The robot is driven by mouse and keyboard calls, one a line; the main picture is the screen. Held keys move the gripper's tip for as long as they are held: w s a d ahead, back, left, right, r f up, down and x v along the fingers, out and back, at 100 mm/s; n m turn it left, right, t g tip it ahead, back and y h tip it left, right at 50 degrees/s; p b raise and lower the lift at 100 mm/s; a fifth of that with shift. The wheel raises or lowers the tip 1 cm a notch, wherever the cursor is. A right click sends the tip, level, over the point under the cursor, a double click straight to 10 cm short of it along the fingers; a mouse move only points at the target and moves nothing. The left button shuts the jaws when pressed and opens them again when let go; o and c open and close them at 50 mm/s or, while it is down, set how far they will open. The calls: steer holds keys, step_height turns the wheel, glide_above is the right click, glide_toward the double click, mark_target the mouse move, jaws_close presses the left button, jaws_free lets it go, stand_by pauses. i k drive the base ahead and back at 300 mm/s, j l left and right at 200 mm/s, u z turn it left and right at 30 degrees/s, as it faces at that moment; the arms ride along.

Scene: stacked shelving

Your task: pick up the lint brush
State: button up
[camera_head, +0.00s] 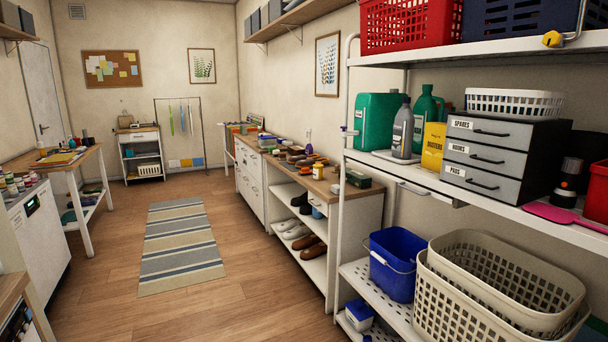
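I cannot make out the lint brush for certain. Several small brown and orange items, some of them brush-like, lie close together on the wooden-topped counter (352,196) right of centre; they are too small to tell apart. A flat pink item (560,214) lies at the front edge of the near shelf on the right, and I cannot tell what it is. My gripper is not in view.
The white shelving (345,130) at right holds a grey drawer unit (503,158), a green jug (378,120), a blue bucket (393,262) and beige laundry baskets (500,285). A wooden-topped table (60,160) stands left. The striped rug (180,245) and floor between are clear.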

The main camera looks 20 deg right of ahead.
mark_target(305, 171)
steer(key=i+j, duration=0.1)
steer(key=i, duration=2.15)
steer(key=i+j, duration=0.1)
steer(key=i, duration=2.15)
